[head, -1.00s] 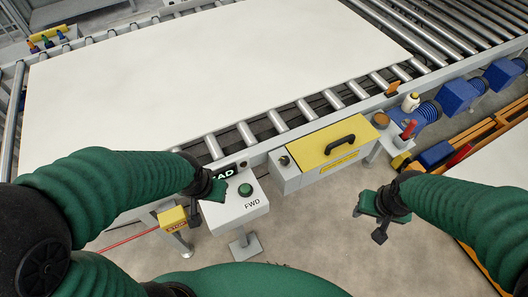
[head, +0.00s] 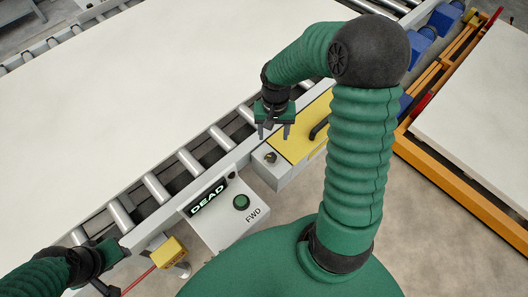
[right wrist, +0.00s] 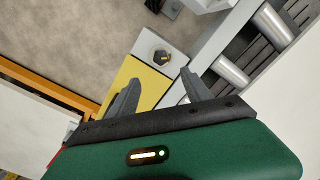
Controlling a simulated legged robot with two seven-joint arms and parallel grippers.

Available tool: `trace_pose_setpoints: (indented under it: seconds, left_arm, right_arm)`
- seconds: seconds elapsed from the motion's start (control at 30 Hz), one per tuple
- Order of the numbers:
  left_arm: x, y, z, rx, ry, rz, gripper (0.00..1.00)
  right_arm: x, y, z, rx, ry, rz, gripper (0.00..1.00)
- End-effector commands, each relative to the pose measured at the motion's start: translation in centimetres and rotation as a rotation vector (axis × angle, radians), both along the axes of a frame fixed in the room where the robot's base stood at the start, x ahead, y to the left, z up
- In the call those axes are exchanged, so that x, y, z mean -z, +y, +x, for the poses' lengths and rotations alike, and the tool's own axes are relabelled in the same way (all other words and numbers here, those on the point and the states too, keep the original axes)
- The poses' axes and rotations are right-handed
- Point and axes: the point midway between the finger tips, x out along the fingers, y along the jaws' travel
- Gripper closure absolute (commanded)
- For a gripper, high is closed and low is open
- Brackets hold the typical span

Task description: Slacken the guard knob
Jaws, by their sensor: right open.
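The guard knob (head: 270,157) is a small dark round knob on the grey end of the box with the yellow lid (head: 296,135). In the right wrist view the knob (right wrist: 161,57) shows a yellow mark on its face, just beyond the fingertips and between their lines. My right gripper (head: 274,133) is open and empty, fingers down, apart from the knob. It also shows open in the right wrist view (right wrist: 160,88). My left gripper (head: 108,270) is at the lower left near the conveyor edge; its jaws are too unclear to read.
The lid's black handle (head: 319,128) is close right of my right gripper. A white board (head: 150,85) covers the rollers behind.

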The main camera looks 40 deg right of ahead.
Motion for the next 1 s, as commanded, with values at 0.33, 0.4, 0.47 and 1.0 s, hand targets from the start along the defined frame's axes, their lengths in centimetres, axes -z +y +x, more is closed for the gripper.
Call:
trace_pose_setpoints:
  seconds: [0.33, 0.4, 0.47, 1.0]
  left_arm:
    - [1.0, 0.0, 0.0, 0.0, 0.0, 0.0, 0.64]
    - [1.1, 0.0, 0.0, -0.001, 0.0, 0.0, 0.64]
    - [1.2, 0.0, 0.0, -0.001, 0.0, 0.0, 0.64]
    - [1.2, 0.0, 0.0, -0.001, 0.0, 0.0, 0.64]
  right_arm:
    - [9.5, 0.2, 0.1, -0.003, 0.005, 0.003, 0.43]
    - [11.0, 0.2, 0.1, -0.004, 0.005, 0.003, 0.43]
    - [12.0, 0.1, 0.1, -0.003, 0.004, 0.002, 0.43]
    - [13.7, 0.1, 0.2, -0.002, 0.0, 0.0, 0.57]
